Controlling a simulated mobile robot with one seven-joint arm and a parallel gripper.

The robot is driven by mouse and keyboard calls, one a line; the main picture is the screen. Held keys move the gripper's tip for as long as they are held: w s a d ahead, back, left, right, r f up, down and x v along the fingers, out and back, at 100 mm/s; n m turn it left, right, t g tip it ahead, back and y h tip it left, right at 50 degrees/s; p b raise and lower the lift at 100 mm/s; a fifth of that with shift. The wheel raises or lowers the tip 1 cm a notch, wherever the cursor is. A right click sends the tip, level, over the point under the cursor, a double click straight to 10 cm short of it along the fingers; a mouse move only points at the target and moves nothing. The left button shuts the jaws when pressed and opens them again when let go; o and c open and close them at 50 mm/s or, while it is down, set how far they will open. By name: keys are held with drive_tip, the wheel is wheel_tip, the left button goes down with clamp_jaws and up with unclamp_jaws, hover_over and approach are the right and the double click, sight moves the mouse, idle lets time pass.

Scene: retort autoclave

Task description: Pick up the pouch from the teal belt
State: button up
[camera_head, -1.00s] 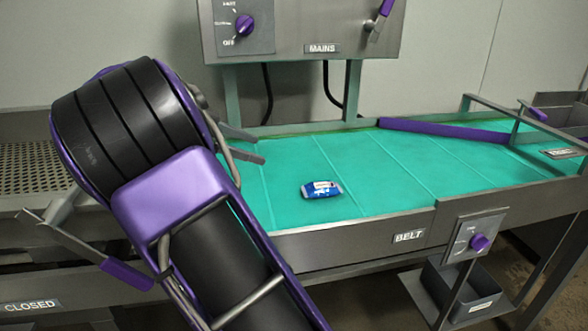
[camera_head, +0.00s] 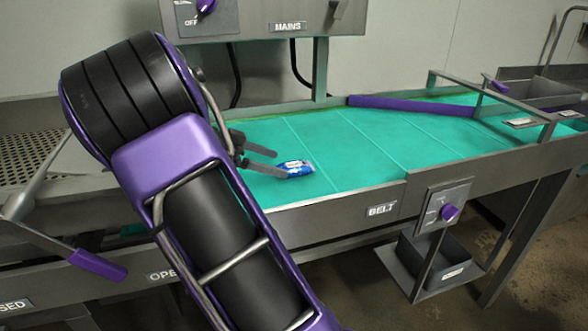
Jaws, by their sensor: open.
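The pouch (camera_head: 299,168) is small, blue and white, and lies flat on the teal belt (camera_head: 360,148), toward its front left. My gripper (camera_head: 284,163) comes in from the left of the pouch. Its two dark fingers are apart, and their tips are at the pouch's left end. I cannot tell whether they touch it or how much of the pouch lies between them. My purple and black arm hides the left end of the belt.
A purple guide bar (camera_head: 425,105) crosses the belt's far side. A control box marked MAINS (camera_head: 265,18) hangs behind. The BELT panel with a purple knob (camera_head: 449,212) is on the front rail. A grey bin (camera_head: 435,258) hangs below. The belt right of the pouch is clear.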

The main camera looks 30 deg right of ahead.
sight(287, 165)
drive_tip(key=x, duration=0.4)
drive_tip(key=shift+w+d+f, duration=0.15)
drive_tip(key=shift+d+f, duration=0.05)
drive_tip(key=shift+d, duration=0.05)
drive_tip(key=c, duration=1.5)
